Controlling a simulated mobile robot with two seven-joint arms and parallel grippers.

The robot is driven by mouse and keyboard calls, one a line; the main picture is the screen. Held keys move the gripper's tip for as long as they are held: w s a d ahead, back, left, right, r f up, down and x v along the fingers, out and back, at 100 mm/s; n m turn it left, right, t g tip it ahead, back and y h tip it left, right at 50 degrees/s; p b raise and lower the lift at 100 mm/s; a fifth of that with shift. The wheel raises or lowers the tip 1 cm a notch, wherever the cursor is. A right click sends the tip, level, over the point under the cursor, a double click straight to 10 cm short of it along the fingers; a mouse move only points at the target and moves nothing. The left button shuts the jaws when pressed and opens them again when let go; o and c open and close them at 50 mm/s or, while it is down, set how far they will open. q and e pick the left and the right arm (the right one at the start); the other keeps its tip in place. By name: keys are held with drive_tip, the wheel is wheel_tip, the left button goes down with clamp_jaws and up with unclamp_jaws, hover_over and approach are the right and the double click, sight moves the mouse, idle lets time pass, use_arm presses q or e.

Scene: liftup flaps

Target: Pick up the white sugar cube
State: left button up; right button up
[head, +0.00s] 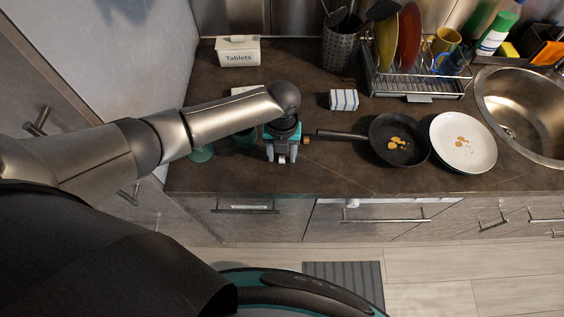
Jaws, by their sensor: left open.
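I cannot make out a white sugar cube for certain. A small white item (246,90) lies on the dark counter, partly hidden behind my left forearm, and I cannot tell what it is. My left gripper (281,158) points down over the counter near its front edge, left of the pan handle. It is open, and no held object shows between its fingers. The wrist hides the counter just behind it. My right gripper is not in view.
A black pan (388,154) and white plate (464,130) hold small brown pieces. A striped block (344,100), a white "Tablets" box (238,44), a dish rack (418,86) and a sink (522,112) stand around. A green glass-like item (201,154) sits beneath my arm.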

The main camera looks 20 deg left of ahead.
use_arm(q)
drive_tip(key=shift+f, duration=0.15)
clamp_jaws()
idle(0.4)
